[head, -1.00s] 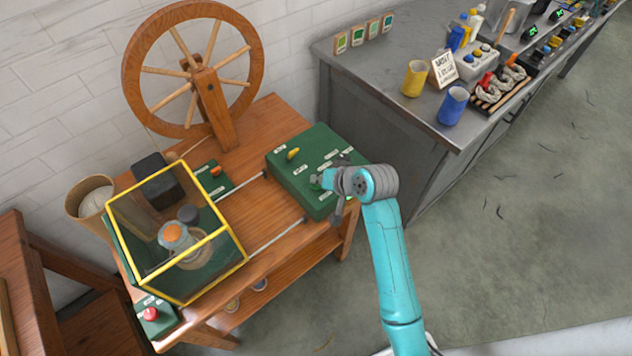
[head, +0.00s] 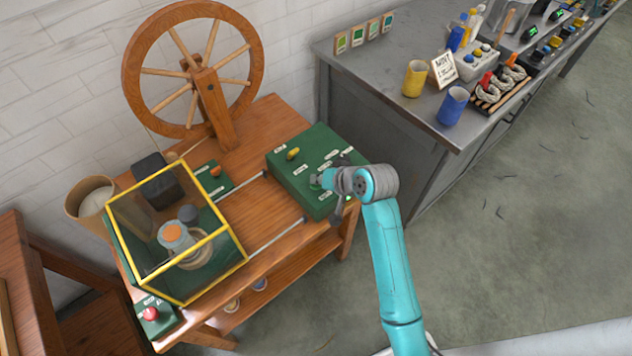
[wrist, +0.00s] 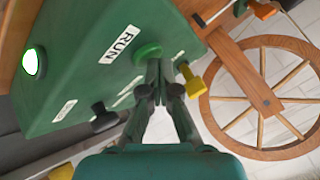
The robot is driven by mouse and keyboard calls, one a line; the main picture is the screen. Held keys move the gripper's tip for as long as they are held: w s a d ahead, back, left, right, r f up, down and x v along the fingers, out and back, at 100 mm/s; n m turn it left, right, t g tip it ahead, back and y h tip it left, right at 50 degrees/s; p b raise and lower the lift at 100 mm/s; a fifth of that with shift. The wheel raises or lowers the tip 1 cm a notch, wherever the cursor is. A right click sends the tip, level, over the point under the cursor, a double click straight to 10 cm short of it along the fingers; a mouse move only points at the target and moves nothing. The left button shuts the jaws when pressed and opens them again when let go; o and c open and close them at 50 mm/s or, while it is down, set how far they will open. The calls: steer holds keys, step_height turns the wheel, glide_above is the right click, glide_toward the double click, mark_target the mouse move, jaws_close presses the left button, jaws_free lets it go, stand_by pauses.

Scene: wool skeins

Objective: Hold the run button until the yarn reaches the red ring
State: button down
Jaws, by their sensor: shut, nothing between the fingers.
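The green control box (head: 303,178) stands on the right of the wooden table. In the wrist view its green run button (wrist: 149,50) is beside the RUN label (wrist: 119,45). My gripper (wrist: 160,64) is shut and empty, its fingertips at the button's edge. They appear to touch it, but I cannot tell how far it is pressed. In the head view my gripper (head: 322,180) hides the button. A bobbin with an orange top (head: 173,236) sits inside the yellow-framed clear guard (head: 240,262). I cannot make out the red ring or the yarn level.
A white-green lamp (wrist: 33,62) glows on the box. A red button (head: 150,313) is at the table's front left. The spinning wheel (head: 130,75) stands behind.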

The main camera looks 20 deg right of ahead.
stand_by(0.3)
steer(key=shift+r, duration=3.4)
